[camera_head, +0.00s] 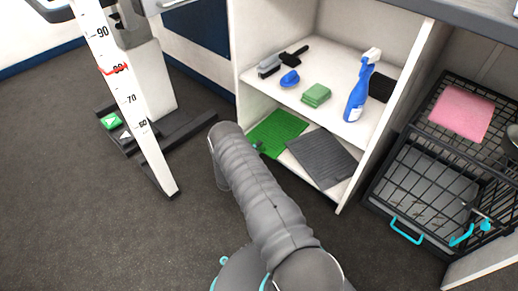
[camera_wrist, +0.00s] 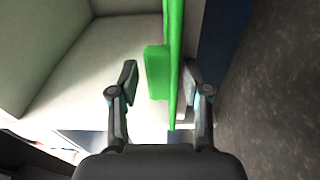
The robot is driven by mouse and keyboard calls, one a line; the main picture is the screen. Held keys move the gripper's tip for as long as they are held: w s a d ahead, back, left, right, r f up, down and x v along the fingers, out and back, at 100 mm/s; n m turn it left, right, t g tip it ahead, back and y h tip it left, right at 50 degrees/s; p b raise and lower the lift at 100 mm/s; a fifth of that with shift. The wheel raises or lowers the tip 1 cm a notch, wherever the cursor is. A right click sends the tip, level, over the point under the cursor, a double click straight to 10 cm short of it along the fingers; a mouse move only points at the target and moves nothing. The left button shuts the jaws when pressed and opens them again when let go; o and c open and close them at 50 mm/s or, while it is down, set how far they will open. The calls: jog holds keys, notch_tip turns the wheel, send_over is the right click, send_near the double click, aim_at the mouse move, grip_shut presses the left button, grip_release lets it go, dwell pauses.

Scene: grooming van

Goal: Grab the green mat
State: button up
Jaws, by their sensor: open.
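The green mat (camera_head: 277,133) lies on the lower shelf at its left side, partly hidden by my arm in the head view. In the wrist view the green mat (camera_wrist: 173,40) shows nearly edge-on as a long thin strip, with a thicker green block (camera_wrist: 157,73) against its left side. My gripper (camera_wrist: 161,85) is open, with one finger to each side of the strip and the block. Visible gaps separate the fingers from the green. In the head view my gripper is mostly hidden behind my arm.
A dark grey mat (camera_head: 322,157) lies right of the green one. The upper shelf (camera_head: 338,124) above holds brushes, a green folded cloth (camera_head: 316,94) and a blue spray bottle (camera_head: 359,88). A black wire crate (camera_head: 428,184) stands right. Dark floor (camera_head: 90,220) is open at left.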

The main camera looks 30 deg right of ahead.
jog(key=shift+c, duration=0.4)
grip_shut()
notch_tip(320, 180, up, 3)
jog(key=shift+f+p, duration=0.2)
jog(key=shift+p, duration=0.5)
